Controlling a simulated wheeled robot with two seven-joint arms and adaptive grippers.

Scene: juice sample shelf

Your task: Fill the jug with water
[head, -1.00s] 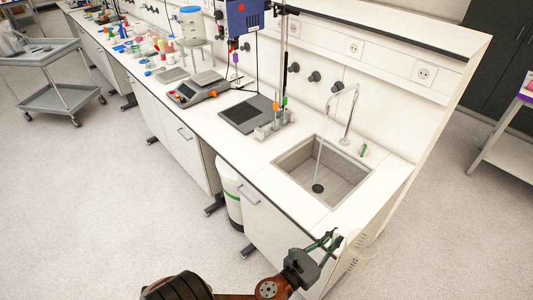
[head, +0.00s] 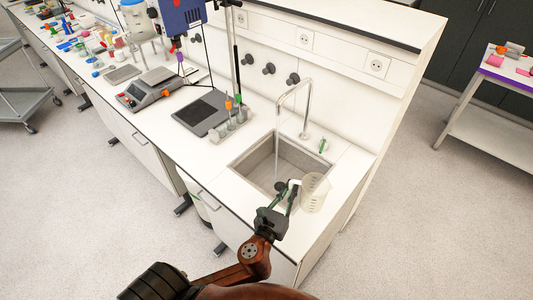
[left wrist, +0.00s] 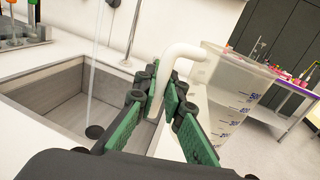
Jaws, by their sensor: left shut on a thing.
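The jug (head: 314,193) is translucent with a white handle and blue graduation marks. It also shows in the left wrist view (left wrist: 228,90), where my left gripper (left wrist: 165,95) is shut on its white handle. In the head view my left gripper (head: 288,190) holds the jug upright near the sink's right front corner. The sink (head: 245,170) is a grey basin. The tap (head: 308,108) arches over it, and a thin stream of water (left wrist: 96,70) falls into the basin beside the jug, not into it. My right gripper is not in view.
A hotplate (head: 201,112) and a small rack of tubes (head: 232,128) stand left of the sink. A balance (head: 146,95) is further left. A small green-capped item (head: 323,145) stands behind the sink. Bare counter lies right of the sink.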

